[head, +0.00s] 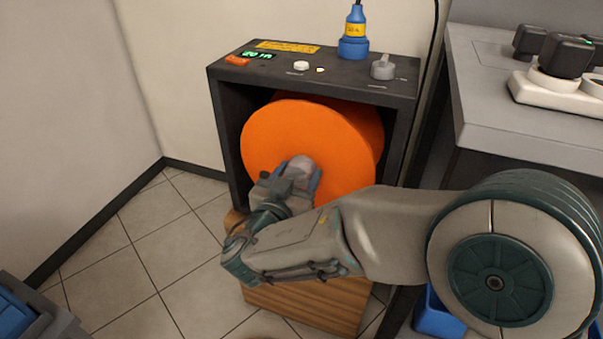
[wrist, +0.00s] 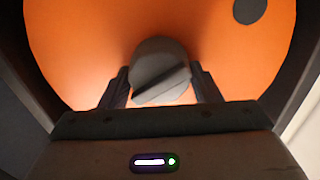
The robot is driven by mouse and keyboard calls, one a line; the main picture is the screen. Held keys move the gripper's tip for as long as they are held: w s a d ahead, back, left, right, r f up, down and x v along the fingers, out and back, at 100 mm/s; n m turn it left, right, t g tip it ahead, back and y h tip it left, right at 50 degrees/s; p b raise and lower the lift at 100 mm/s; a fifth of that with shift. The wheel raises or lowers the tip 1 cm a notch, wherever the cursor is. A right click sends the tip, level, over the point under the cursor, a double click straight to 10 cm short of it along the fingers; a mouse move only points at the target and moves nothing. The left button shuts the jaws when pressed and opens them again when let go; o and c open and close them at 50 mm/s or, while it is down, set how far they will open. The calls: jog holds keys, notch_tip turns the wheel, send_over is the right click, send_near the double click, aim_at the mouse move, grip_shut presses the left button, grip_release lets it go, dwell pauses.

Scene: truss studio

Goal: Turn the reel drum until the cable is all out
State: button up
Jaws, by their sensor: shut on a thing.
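The orange reel drum (head: 290,135) sits inside a dark box frame (head: 228,140) in the head view. The drum's face fills most of the wrist view (wrist: 100,40). My gripper (wrist: 160,92) is shut on this knob, one finger on each side. No cable shows on the part of the drum that I see.
A grey table (head: 500,125) with a white power strip (head: 560,95) stands right. A wooden block (head: 310,300) is below.

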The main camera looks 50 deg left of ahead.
jog(key=o, duration=1.4)
jog(key=shift+s, duration=0.1)
jog(key=shift+c, duration=0.2)
jog(key=shift+s, duration=0.1)
jog(key=p+v, duration=0.2)
jog(key=v, duration=1.1)
jog(key=shift+s+d, duration=0.2)
jog(key=shift+s, duration=0.05)
